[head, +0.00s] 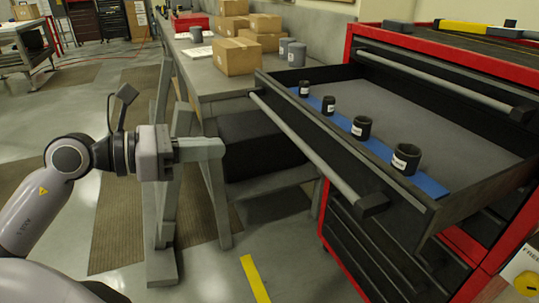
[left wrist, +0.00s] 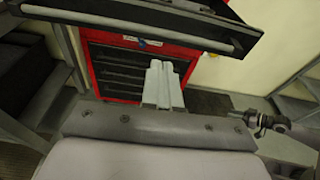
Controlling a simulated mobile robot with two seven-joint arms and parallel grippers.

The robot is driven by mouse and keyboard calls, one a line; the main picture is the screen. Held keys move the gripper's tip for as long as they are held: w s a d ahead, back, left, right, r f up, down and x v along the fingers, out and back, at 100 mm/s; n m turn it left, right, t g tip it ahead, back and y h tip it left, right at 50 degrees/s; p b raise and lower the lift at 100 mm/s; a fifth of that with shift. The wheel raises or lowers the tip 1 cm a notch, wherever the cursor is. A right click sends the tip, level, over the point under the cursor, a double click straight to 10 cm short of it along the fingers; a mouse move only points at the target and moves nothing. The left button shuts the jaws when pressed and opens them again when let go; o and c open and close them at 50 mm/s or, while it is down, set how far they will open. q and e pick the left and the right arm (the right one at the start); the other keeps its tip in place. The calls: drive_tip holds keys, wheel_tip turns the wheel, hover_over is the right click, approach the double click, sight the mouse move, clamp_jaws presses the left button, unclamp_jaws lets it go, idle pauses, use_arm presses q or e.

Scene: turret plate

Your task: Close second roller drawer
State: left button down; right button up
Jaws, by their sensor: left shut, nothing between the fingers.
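The red and black roller cabinet (head: 349,50) stands at the right. One drawer (head: 300,125) below the top one is pulled far out, with a long grey bar handle (head: 305,150) along its front. The drawer also shows at the top of the left wrist view (left wrist: 130,12). My left gripper (head: 222,148) is shut and empty, left of the drawer front and apart from its handle. Its closed fingers show in the left wrist view (left wrist: 161,85).
Several black sockets (head: 361,128) stand on a blue strip (head: 430,186) inside the open drawer. A workbench (head: 205,75) with cardboard boxes (head: 236,57) stands behind my left gripper. The top drawer's handle (head: 450,78) sits above. Floor is clear in front of the cabinet.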

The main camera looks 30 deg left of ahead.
use_arm(q)
drive_tip(key=p, duration=0.4)
approach(297, 144)
drive_tip(key=x, duration=0.5)
drive_tip(key=shift+w+d, duration=0.2)
drive_tip(key=shift+w, duration=0.05)
drive_tip(key=shift+w+d+f, duration=0.2)
drive_tip(key=shift+w+d, duration=0.2)
drive_tip(key=shift+w, duration=0.05)
drive_tip(key=shift+w, duration=0.1)
